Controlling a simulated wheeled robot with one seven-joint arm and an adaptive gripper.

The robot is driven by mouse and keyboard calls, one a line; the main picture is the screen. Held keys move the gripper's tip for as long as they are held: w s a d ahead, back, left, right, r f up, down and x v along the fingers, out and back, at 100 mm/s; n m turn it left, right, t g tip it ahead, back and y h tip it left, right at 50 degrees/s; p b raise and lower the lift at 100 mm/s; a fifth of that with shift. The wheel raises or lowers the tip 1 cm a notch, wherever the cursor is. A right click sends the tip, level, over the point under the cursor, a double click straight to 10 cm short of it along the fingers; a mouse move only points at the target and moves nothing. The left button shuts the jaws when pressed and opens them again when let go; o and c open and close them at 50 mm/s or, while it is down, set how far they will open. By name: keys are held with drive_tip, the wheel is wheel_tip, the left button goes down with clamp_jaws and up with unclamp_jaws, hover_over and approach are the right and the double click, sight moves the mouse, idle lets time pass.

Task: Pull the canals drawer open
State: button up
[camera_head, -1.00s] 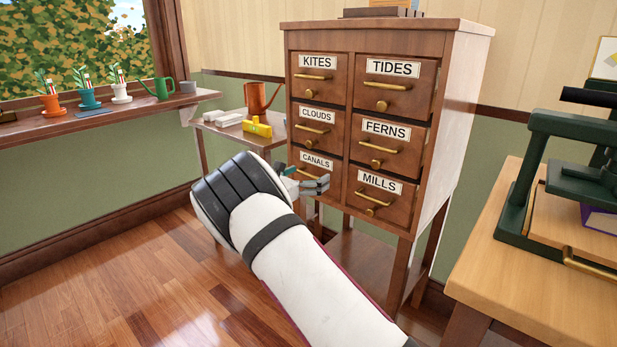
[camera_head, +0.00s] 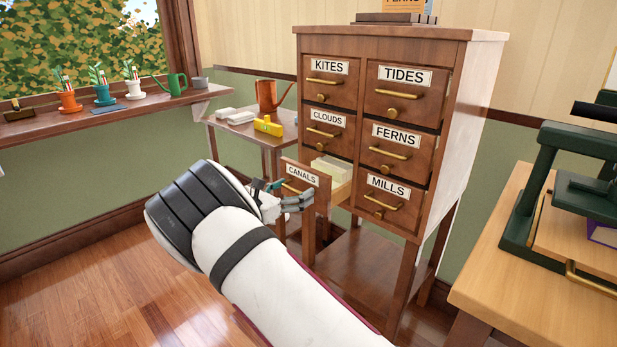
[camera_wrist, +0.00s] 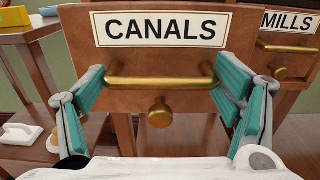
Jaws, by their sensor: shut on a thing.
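The CANALS drawer (camera_head: 303,177) is at the lower left of the wooden cabinet and stands pulled out, with pale cards showing inside behind its front. In the wrist view its front (camera_wrist: 225,55) fills the middle, with a brass bar handle (camera_wrist: 160,82) and a round brass knob below. My gripper (camera_head: 287,197) is at this drawer front. In the wrist view its teal-padded fingers (camera_wrist: 162,88) stand at the two ends of the bar handle, shut on it. In the head view my gripper and arm hide part of the drawer's lower front.
The other drawers, such as MILLS (camera_head: 388,200) and CLOUDS (camera_head: 327,135), look shut. A side table (camera_head: 232,133) with a copper watering can (camera_head: 270,97) stands left of the cabinet. A workbench (camera_head: 500,250) with a green press is at right. Floor at left is clear.

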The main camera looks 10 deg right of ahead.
drive_tip(key=p+v, duration=0.2)
drive_tip(key=v, duration=0.6)
drive_tip(key=shift+s+a, duration=0.15)
drive_tip(key=shift+s, duration=0.15)
drive_tip(key=shift+f, duration=0.2)
drive_tip(key=o, duration=1.6)
drive_tip(key=shift+r, duration=0.1)
drive_tip(key=v, duration=1.2)
